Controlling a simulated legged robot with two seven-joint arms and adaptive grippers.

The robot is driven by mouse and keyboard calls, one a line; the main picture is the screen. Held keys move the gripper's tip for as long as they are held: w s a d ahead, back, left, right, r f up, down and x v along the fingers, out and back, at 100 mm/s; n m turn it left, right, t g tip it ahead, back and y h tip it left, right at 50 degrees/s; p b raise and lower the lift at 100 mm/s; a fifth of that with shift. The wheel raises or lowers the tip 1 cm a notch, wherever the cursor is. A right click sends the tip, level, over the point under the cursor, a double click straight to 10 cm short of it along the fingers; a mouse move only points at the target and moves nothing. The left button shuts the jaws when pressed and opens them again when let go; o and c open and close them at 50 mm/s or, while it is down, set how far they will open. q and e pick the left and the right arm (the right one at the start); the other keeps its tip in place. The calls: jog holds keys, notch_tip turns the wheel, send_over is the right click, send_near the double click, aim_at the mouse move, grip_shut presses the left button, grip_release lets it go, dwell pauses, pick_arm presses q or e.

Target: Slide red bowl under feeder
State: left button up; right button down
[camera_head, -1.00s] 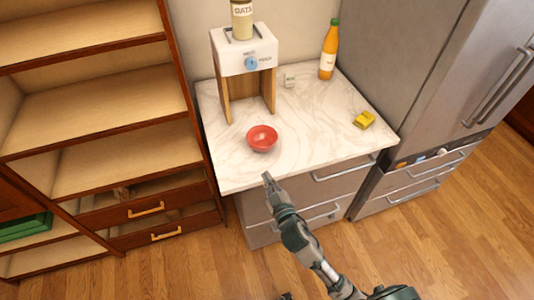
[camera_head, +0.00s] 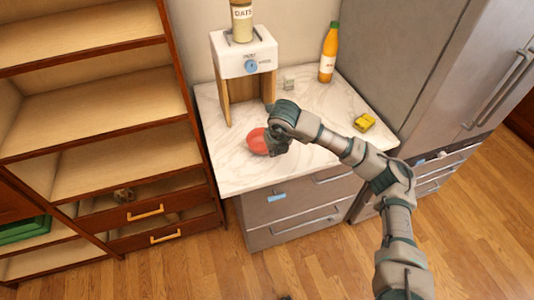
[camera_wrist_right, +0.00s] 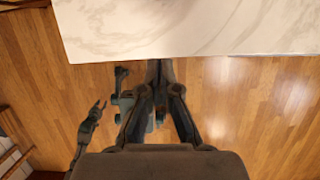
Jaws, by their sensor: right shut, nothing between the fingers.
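The red bowl (camera_head: 257,141) sits on the marble counter, in front of the feeder and partly hidden behind my right gripper. The feeder (camera_head: 243,60) is a white box with a blue dial on wooden side panels, with an oats jar (camera_head: 242,22) on top. The space between its panels looks empty. My right gripper (camera_head: 276,148) is at the bowl's right side; contact cannot be made out. In the right wrist view its fingers (camera_wrist_right: 160,68) are shut and empty, with no bowl visible. What seems to be my left gripper (camera_wrist_right: 98,108) shows small there; its opening is unclear.
An orange bottle (camera_head: 328,52) stands at the counter's back right. A small pale block (camera_head: 288,83) lies right of the feeder, and a yellow item (camera_head: 365,122) on the right. The marble counter (camera_head: 235,178) is bare at its front left. Shelves and a fridge (camera_head: 425,60) flank it.

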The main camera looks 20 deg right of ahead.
jog(key=x, duration=0.3)
jog(key=d+x, duration=0.1)
jog(key=x, duration=0.5)
jog(key=shift+d+f, duration=0.15)
jog(key=shift+f, duration=0.05)
jog(key=w, duration=0.3)
jog(key=shift+w+a+f, duration=0.15)
jog(key=shift+a+f, duration=0.1)
jog(key=shift+a, duration=0.15)
jog(key=shift+w, duration=0.45)
jog(key=shift+d, duration=0.3)
